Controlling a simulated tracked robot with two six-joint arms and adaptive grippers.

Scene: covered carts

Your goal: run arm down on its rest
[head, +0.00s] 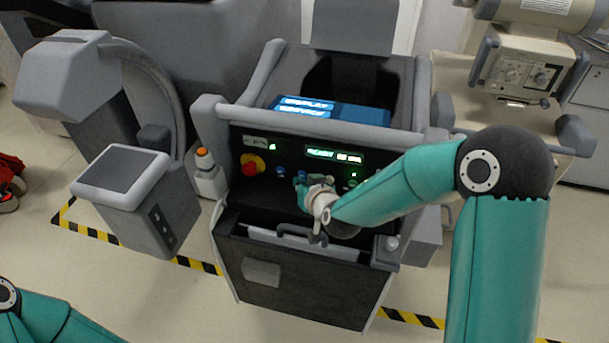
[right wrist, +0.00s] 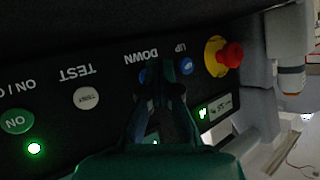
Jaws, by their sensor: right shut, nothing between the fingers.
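The dark control panel of the grey cart (head: 230,140) faces me in the head view. In the right wrist view the panel is upside down, with a blue button (right wrist: 185,66) by the word UP and another blue button (right wrist: 143,76) by DOWN, partly covered by my fingers. My right gripper (head: 300,181) is shut and empty, its tips at or just in front of the DOWN button (right wrist: 158,66); contact cannot be told. A curved grey arm (head: 165,85) with a blocky head stands at the left. My left gripper is out of view; only its arm shows.
A red stop knob (head: 250,168) on a yellow collar sits left of my right gripper. A green TEST-side ON button (right wrist: 17,121) is lit nearby. A handle bar (head: 300,232) runs below the panel. A beige machine (head: 520,65) stands right. Striped tape marks the floor.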

